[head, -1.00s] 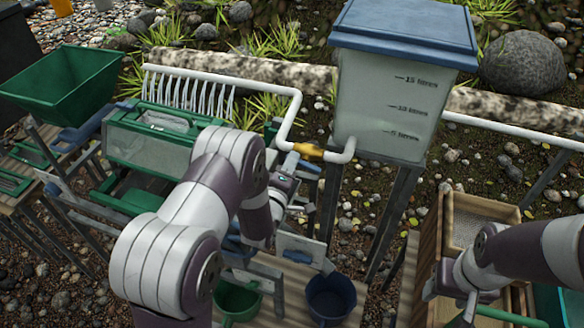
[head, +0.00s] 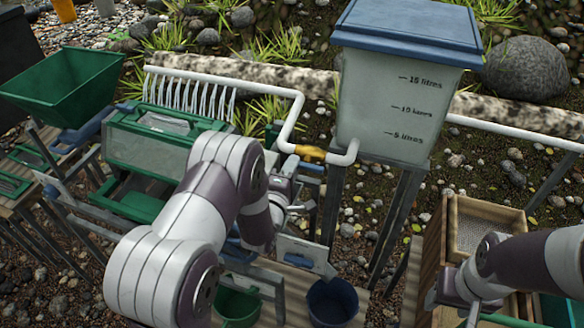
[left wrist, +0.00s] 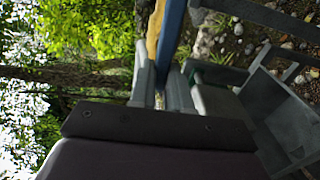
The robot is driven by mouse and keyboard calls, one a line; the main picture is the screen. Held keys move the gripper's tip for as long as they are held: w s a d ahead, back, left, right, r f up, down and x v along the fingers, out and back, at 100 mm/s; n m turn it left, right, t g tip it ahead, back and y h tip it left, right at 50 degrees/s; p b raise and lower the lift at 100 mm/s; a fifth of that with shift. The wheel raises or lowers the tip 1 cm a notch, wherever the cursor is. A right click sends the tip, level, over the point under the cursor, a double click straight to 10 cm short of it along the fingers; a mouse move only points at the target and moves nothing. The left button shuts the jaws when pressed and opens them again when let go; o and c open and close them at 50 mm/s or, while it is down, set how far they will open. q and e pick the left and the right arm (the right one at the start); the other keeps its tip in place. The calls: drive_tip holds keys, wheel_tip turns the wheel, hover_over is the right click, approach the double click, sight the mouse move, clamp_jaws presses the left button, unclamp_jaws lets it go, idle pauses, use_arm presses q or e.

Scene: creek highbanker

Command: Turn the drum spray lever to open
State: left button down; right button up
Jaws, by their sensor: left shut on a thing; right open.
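A yellow valve body (head: 312,153) sits on the white pipe below the tank. The blue drum spray lever (head: 313,166) lies just under it, partly hidden by my gripper and arm. In the left wrist view the blue lever (left wrist: 171,38) runs between the fingers, with the yellow valve (left wrist: 155,30) beside it. My left gripper (head: 299,171) reaches the lever from the lower left and is shut on it; its fingers (left wrist: 160,88) also show in the left wrist view. My right gripper (head: 465,308) is open at the lower right, away from the valve.
The tank (head: 390,105) with a blue lid stands above the valve on metal legs. The drum housing (head: 150,150) and green hopper (head: 62,85) are at left. A green bucket (head: 237,303) and dark blue bucket (head: 332,302) stand below. A wooden sieve box (head: 450,230) is at right.

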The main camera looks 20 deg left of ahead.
use_arm(q)
drive_tip(key=shift+f, duration=0.1)
drive_tip(key=c, duration=1.1)
unclamp_jaws()
drive_tip(key=s+b, duration=0.1)
drive_tip(key=s, duration=0.3)
drive_tip(key=s+b, duration=0.1)
drive_tip(key=s, duration=0.7)
drive_tip(key=shift+s+a+b, duration=0.3)
drive_tip(key=shift+s+b, duration=0.1)
